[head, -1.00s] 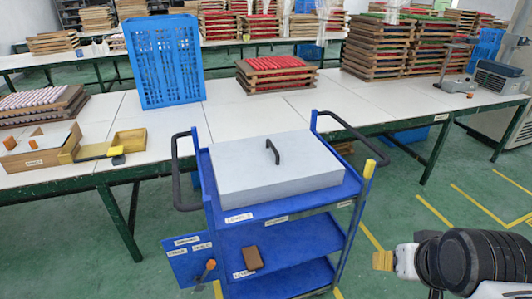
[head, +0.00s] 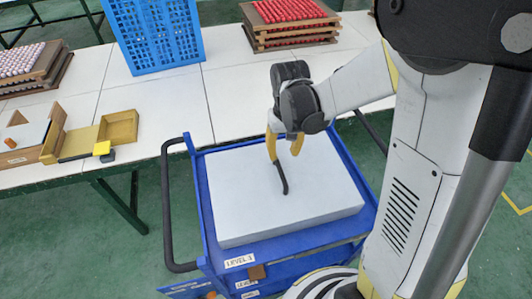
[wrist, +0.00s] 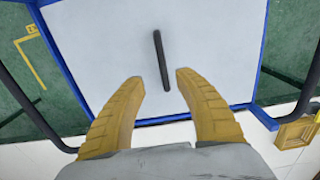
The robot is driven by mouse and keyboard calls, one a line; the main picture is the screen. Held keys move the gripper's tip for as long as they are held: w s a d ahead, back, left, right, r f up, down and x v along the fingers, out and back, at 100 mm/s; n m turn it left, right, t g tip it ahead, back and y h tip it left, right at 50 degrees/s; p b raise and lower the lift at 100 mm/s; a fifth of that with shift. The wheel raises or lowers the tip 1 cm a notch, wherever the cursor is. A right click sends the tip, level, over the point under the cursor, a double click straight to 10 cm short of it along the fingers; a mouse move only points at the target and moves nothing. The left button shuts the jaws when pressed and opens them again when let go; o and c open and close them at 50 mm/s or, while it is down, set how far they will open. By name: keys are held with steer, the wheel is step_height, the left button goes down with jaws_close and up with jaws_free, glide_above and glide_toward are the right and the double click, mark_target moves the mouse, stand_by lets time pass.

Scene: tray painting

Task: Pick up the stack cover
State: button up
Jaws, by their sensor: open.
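The stack cover (head: 320,205) is a large pale grey box-shaped lid with a black bar handle (head: 282,178) on top. It lies on the top shelf of the blue cart (head: 204,218). My gripper (head: 284,155) is above the cover, near the far end of the handle in the head view. Its yellow fingers are apart with nothing between them. In the wrist view, the cover (wrist: 100,40) fills the middle, and the handle (wrist: 161,60) lies ahead of and between the open fingertips (wrist: 160,84). Whether the fingertips touch the cover cannot be told.
The white table (head: 230,95) stands behind the cart, with a blue crate (head: 155,35), a stack of trays with red pieces (head: 290,20) and wooden boxes (head: 100,135). A black cart handle (head: 167,210) rises at the left. Green floor is at the left.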

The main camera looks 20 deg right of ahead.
mark_target(280, 170)
steer(key=f, duration=0.3)
steer(key=f+b, duration=0.1)
steer(key=shift+s+f, duration=0.2)
steer(key=shift+s, duration=0.15)
steer(key=f, duration=0.2)
steer(key=f+b, duration=0.1)
steer(key=w+f, duration=0.1)
steer(key=f, duration=0.1)
steer(key=shift+a+f+b, duration=0.25)
steer(key=shift+f+b, duration=0.1)
jaws_close()
